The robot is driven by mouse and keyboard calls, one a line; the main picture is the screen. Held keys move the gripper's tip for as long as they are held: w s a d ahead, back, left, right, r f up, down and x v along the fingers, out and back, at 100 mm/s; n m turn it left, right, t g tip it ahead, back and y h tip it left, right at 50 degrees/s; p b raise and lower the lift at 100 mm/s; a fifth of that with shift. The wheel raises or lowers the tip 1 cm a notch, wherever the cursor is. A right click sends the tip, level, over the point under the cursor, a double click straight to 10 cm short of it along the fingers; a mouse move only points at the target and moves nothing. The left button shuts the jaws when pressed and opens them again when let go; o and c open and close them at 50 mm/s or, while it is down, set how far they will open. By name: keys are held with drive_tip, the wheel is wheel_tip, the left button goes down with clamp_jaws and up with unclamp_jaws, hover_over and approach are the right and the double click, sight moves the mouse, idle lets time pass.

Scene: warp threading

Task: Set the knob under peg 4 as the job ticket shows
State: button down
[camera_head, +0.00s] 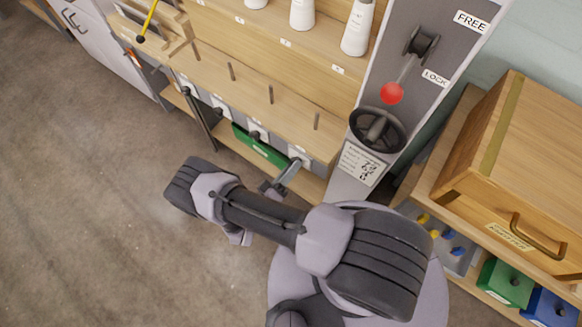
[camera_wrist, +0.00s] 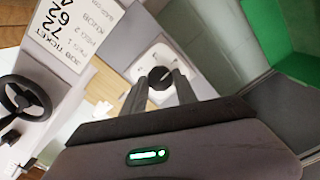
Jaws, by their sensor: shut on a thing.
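The black knob (camera_wrist: 160,78) on its white plate (camera_wrist: 156,56) sits between my fingertips in the wrist view; a pale mark shows on its face. In the head view its white plate (camera_head: 300,157) is the rightmost of a row on the shelf front, below the rightmost peg (camera_head: 317,121). My gripper (camera_head: 287,175), also in the wrist view (camera_wrist: 161,86), is shut on the knob; the fingers partly hide it. The job ticket (camera_head: 360,163) is on the grey post. In the wrist view the ticket (camera_wrist: 72,30) is upside down and cut off, with large digits in part.
A black handwheel (camera_head: 377,129) and a red-tipped lever (camera_head: 391,93) near LOCK are on the post. A green piece (camera_head: 262,148) lies below the other knobs. A wooden drawer box (camera_head: 510,170) stands at right. The floor at left is clear.

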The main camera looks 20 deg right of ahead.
drive_tip(key=shift+m, duration=0.3)
idle(0.4)
drive_tip(key=c, duration=1)
unclamp_jaws()
drive_tip(key=shift+o, duration=0.2)
drive_tip(key=shift+s+a, duration=0.1)
drive_tip(key=shift+a, duration=0.05)
drive_tip(key=p+v, duration=0.2)
drive_tip(key=v, duration=1.5)
